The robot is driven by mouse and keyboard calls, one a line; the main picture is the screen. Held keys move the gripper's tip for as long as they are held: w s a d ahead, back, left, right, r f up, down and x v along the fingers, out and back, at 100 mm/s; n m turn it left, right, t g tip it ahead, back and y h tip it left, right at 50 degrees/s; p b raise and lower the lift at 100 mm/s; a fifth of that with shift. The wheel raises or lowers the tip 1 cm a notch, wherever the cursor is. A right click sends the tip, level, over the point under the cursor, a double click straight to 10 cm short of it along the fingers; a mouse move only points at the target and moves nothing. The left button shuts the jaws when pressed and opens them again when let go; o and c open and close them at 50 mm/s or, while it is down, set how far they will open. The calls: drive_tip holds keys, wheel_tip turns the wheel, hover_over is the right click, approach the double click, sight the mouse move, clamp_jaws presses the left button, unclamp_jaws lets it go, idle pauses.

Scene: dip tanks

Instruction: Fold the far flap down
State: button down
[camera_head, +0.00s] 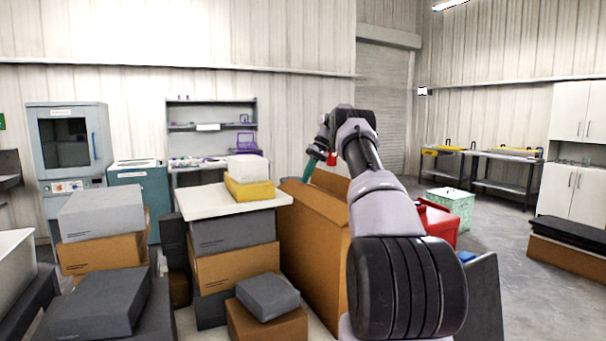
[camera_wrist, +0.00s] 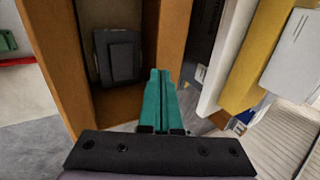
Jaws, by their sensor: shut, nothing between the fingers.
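A large open cardboard box (camera_head: 312,245) stands in the middle of the head view, partly hidden by my arm. A brown panel (camera_head: 330,182) shows at its far end, behind the near side's top edge; it looks like the far flap, but its tilt is hard to tell. My gripper (camera_head: 310,170) has teal fingers, shut and empty, pointing down above the box's far part. In the wrist view the shut fingers (camera_wrist: 160,78) reach over the box opening between two brown panels (camera_wrist: 52,50). A dark grey item (camera_wrist: 118,58) lies inside the box. No contact with a flap is clear.
Left of the box, stacked cartons (camera_head: 235,268) carry a white board (camera_head: 225,203) with a yellow box (camera_head: 248,189) and a white box on it. A red container (camera_head: 438,222) and a speckled green bin (camera_head: 452,205) stand to the right.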

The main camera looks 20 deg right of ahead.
drive_tip(key=shift+d+f, duration=0.4)
drive_tip(key=shift+f, duration=0.35)
drive_tip(key=shift+d+f, duration=0.4)
drive_tip(key=shift+f, duration=0.35)
drive_tip(key=shift+a, duration=0.1)
